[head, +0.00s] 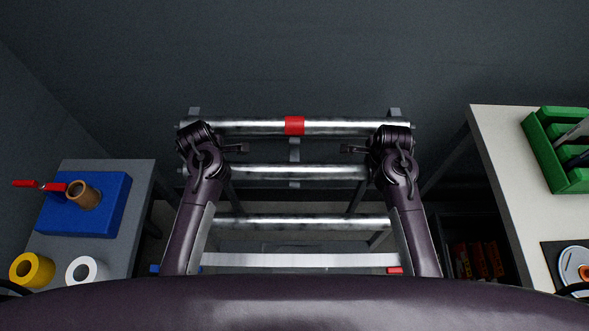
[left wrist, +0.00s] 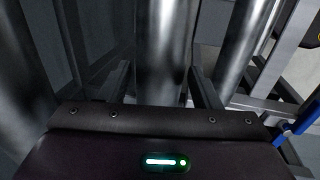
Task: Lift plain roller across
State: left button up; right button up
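A steel roller with a red band (head: 294,126) spans the back of the rack. A plain steel roller (head: 300,172) lies in front of it, and another plain roller (head: 310,222) lies nearer me. My left gripper (head: 243,148) is near the left part of the middle plain roller. In the left wrist view a plain roller (left wrist: 162,45) runs between its two spread fingers (left wrist: 162,85), with gaps on both sides. My right gripper (head: 346,150) is near the right part of the same roller. Its fingers overlap from the side, so its opening is hidden.
A grey table (head: 115,245) on the left bears a blue block (head: 112,200) with a brown tube, plus yellow and white rings. A pale table (head: 500,150) on the right bears a green bin (head: 545,150). A pale crossbar (head: 300,260) lies in front.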

pick_arm(q)
grip_shut()
pick_arm(e)
grip_shut()
pick_arm(q)
jog(key=shift+w+r, duration=0.1)
jog(key=shift+r, duration=0.05)
pick_arm(e)
jog(key=shift+w+r, duration=0.1)
jog(key=shift+r, duration=0.1)
